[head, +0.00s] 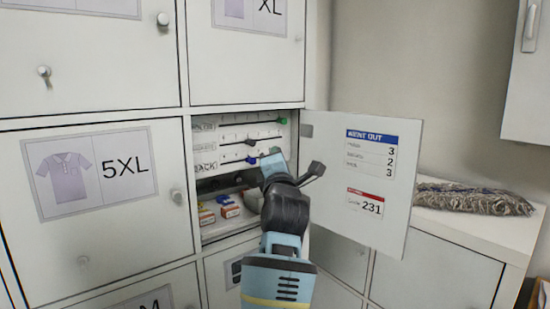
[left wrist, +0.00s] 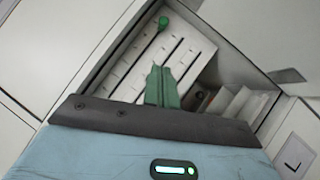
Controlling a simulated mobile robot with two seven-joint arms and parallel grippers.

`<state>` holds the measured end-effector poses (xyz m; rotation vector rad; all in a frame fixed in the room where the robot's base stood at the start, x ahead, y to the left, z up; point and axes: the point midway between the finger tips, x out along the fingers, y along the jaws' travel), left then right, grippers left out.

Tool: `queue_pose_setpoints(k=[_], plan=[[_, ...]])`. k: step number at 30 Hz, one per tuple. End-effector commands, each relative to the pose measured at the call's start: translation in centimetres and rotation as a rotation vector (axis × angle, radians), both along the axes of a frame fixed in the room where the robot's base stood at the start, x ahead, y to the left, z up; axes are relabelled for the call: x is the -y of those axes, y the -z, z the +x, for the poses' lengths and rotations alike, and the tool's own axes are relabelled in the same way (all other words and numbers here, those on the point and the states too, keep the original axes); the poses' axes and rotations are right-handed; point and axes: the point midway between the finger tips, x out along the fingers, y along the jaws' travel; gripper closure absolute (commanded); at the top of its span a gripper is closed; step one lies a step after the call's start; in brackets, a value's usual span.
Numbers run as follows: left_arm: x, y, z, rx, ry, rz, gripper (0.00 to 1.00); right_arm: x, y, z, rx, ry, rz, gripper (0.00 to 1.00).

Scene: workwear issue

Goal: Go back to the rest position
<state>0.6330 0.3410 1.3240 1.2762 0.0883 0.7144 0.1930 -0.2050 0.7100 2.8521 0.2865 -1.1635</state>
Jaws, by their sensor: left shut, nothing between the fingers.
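My left gripper (head: 272,163) is in front of an open locker compartment (head: 218,228), its arm rising from the bottom middle of the head view. In the left wrist view its green fingers (left wrist: 162,88) are together, with nothing between them, and point at the compartment. The compartment door (head: 365,180) stands open to the right and carries a "WENT OUT" card. My arm hides part of the compartment's right side. My right gripper is out of view.
Inside the compartment are a white slider board (head: 235,135) with green, black and blue knobs, and small boxes (head: 206,215) below. Closed lockers surround it, one labelled 5XL (head: 100,230). A rolled grey textile (head: 470,198) lies on the low cabinet at right.

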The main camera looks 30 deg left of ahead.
Motion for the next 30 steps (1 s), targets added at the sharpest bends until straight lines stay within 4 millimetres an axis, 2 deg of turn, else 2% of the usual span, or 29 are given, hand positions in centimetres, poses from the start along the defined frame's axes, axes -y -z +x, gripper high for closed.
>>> queue_pose_setpoints(k=[14, 17, 20, 23, 26, 30], plan=[[0.3, 0.3, -0.5, -0.002, -0.001, 0.001, 1.00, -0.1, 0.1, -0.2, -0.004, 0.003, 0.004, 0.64], [0.1, 1.4, -0.6, -0.013, -0.020, 0.027, 1.00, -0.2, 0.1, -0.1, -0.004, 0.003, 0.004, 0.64], [-0.1, 4.2, -1.2, -0.045, -0.065, 0.107, 1.00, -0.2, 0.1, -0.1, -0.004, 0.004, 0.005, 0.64], [-0.1, 8.3, -2.4, -0.091, -0.116, 0.242, 1.00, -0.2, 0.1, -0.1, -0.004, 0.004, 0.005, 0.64], [0.7, 12.6, -3.7, -0.146, -0.140, 0.406, 1.00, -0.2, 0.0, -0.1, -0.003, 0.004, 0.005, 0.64], [2.8, 18.8, -5.9, -0.232, -0.119, 0.645, 1.00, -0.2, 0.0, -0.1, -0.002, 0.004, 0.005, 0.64]])
